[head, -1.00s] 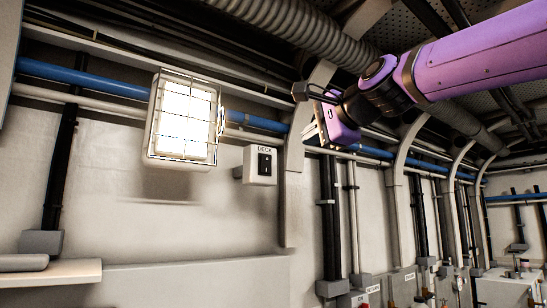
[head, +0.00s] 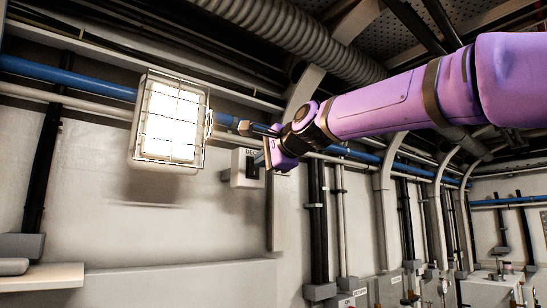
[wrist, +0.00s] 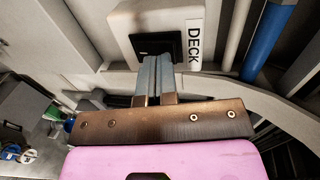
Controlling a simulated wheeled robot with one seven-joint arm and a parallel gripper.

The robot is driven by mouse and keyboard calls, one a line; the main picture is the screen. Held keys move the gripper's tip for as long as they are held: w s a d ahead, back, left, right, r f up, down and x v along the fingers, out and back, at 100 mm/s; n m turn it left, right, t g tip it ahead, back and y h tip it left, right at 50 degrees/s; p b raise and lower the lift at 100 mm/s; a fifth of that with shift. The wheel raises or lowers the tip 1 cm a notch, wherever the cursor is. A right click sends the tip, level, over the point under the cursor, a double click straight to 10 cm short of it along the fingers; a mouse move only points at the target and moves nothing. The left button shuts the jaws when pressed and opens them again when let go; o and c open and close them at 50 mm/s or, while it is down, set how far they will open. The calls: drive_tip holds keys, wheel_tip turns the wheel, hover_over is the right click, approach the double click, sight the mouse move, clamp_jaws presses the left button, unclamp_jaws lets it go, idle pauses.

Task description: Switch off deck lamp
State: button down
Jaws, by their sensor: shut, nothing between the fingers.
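The deck lamp (head: 171,122) is a caged, brightly lit square light on the wall in the head view. To its right is the white switch box (head: 238,168), partly hidden behind my gripper. In the wrist view the box carries a "DECK" label (wrist: 195,45) and a black rocker switch (wrist: 155,42). My gripper (head: 264,152) is in front of the box. In the wrist view its two fingers (wrist: 155,60) are shut together, with the tips overlapping the lower part of the black switch. I cannot tell whether they touch it.
A blue pipe (head: 80,78) runs along the wall behind the lamp and my gripper. A large ribbed duct (head: 290,35) passes overhead. A pale ledge (head: 40,275) juts out at lower left. Grey boxes (head: 390,287) line the wall at lower right.

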drive_tip(key=shift+w+a+r, duration=0.1)
drive_tip(key=shift+w+a, duration=0.15)
drive_tip(key=shift+w, duration=0.15)
